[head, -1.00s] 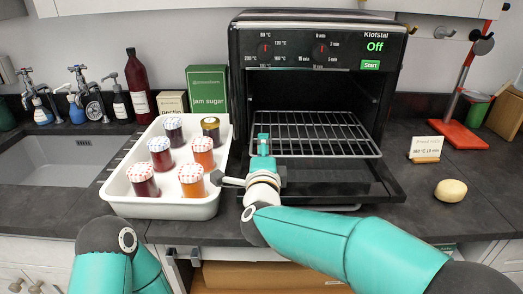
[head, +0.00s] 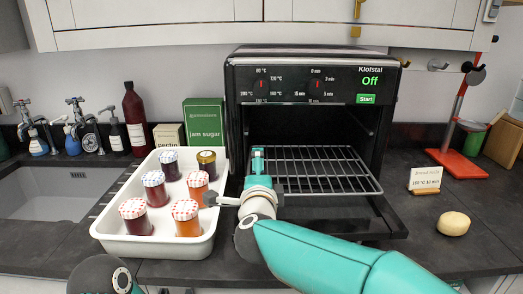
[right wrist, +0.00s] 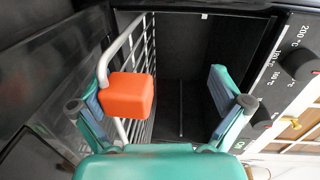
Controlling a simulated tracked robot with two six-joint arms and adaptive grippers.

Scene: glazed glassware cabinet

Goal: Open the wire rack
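The wire rack (head: 315,170) sits inside the black oven (head: 315,75), whose front door (head: 345,215) is folded down. The rack's front reaches the oven mouth. My right gripper (head: 258,160) is at the rack's front left part. In the right wrist view its two teal fingers (right wrist: 160,75) are wide apart. An orange block (right wrist: 127,95) on the rack's front bar shows near the left finger, between the two fingers. The gripper hides this block in the head view. Whether a finger touches it I cannot tell.
A white tray (head: 97,232) with several jam jars stands close left of the gripper. A sink (head: 50,190) is at the far left. A small sign (head: 425,180), a yellowish lump (head: 453,223) and a red stand (head: 457,163) are on the right counter. The oven display reads Off.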

